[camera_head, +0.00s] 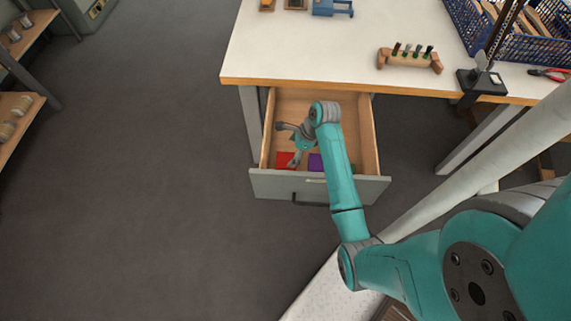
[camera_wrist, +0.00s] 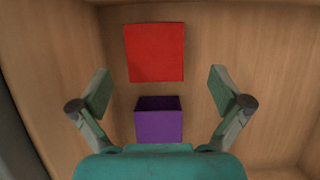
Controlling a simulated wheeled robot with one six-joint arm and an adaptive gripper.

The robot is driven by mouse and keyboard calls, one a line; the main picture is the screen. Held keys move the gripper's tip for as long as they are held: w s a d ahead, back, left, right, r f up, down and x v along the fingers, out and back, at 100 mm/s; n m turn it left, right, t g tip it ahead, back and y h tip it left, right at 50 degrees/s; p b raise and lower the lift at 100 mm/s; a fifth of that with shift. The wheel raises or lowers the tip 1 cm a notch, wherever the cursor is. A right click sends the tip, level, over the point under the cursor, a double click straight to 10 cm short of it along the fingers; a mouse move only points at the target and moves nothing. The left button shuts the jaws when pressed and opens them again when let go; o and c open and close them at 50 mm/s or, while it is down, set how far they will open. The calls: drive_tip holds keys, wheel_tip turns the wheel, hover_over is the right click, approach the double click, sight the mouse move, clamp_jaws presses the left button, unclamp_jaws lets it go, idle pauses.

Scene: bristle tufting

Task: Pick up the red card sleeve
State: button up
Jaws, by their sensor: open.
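The red card sleeve (camera_wrist: 155,53) lies on the drawer floor, in the upper middle of the wrist view. In the head view it shows as a red patch (camera_head: 285,160) at the front left of the open drawer (camera_head: 319,189). My gripper (camera_wrist: 158,90) is open and empty, its two fingers spread to either side below the red sleeve in the wrist view. In the head view my gripper (camera_head: 289,144) hangs over the drawer by the red patch. I cannot tell its exact height. My arm hides part of the drawer.
A purple open-topped sleeve or box (camera_wrist: 159,125) lies between my fingers, close to the red one. Wooden drawer walls (camera_head: 370,140) surround both. Above is the white worktable (camera_head: 300,50), with a wooden tool holder (camera_head: 410,60) and a blue crate (camera_head: 530,47).

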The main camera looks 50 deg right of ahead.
sight(287, 161)
drive_tip(key=x, duration=0.3)
drive_tip(key=shift+f, duration=0.15)
drive_tip(key=shift+s+x, duration=0.1)
drive_tip(key=shift+x, duration=1.3)
drive_tip(key=shift+s+x, duration=0.15)
drive_tip(key=shift+x, duration=1.25)
drive_tip(key=shift+a, duration=0.15)
drive_tip(key=c, duration=0.8)
